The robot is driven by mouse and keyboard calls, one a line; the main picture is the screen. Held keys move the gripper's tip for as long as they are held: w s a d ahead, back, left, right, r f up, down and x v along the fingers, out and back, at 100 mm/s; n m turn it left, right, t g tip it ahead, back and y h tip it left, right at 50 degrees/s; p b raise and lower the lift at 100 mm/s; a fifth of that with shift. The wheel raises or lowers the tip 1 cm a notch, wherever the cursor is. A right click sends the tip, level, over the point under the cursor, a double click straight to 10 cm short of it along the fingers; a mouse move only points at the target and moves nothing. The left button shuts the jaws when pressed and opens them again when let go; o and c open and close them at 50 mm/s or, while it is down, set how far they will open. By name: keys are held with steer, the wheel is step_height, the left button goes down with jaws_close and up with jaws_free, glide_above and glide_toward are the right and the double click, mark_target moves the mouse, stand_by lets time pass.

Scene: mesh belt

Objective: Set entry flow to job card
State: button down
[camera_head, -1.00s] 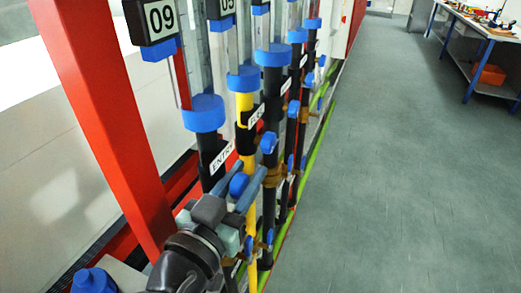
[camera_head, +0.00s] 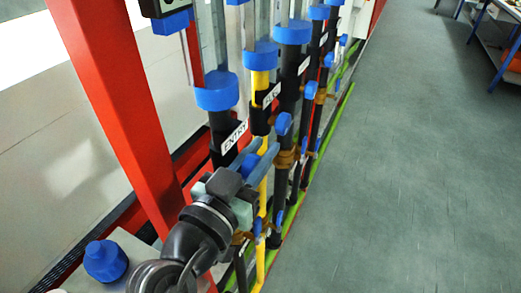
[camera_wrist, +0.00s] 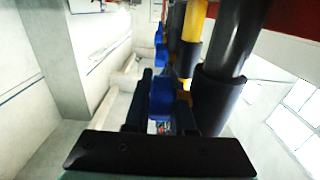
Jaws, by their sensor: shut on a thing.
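The entry pipe is black and carries a white ENTRY label (camera_head: 235,136); a blue collar (camera_head: 216,95) and a clear tube stand above it. My gripper (camera_head: 259,160) is in front of this pipe, below the label. In the wrist view a blue valve knob (camera_wrist: 162,96) sits between the two dark fingers of my gripper (camera_wrist: 161,88), which are shut on it. In the head view my fingers mostly hide this knob. No job card can be made out in either view, and the flow level in the entry tube is not readable.
Beside it stand a yellow pipe (camera_head: 261,90) and several more black pipes with blue knobs (camera_head: 284,123), close together. A red post (camera_head: 118,110) is on the left. A blue cap (camera_head: 105,260) is at lower left. The grey floor (camera_head: 410,150) on the right is clear; a bench (camera_head: 495,45) stands far right.

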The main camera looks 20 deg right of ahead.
steer(key=shift+f+b, duration=0.1)
steer(key=shift+b, duration=0.25)
steer(key=t+h+b, duration=0.1)
steer(key=b, duration=0.5)
steer(key=r+t+h+b, duration=0.1)
steer(key=h+b, duration=0.1)
steer(key=b, duration=0.5)
steer(key=shift+s+a+r+t, duration=0.1)
steer(key=shift+r+t, duration=0.15)
steer(key=shift+t, duration=0.05)
steer(key=c, duration=1)
jaws_free()
steer(key=shift+c, duration=0.2)
steer(key=shift+f, duration=0.1)
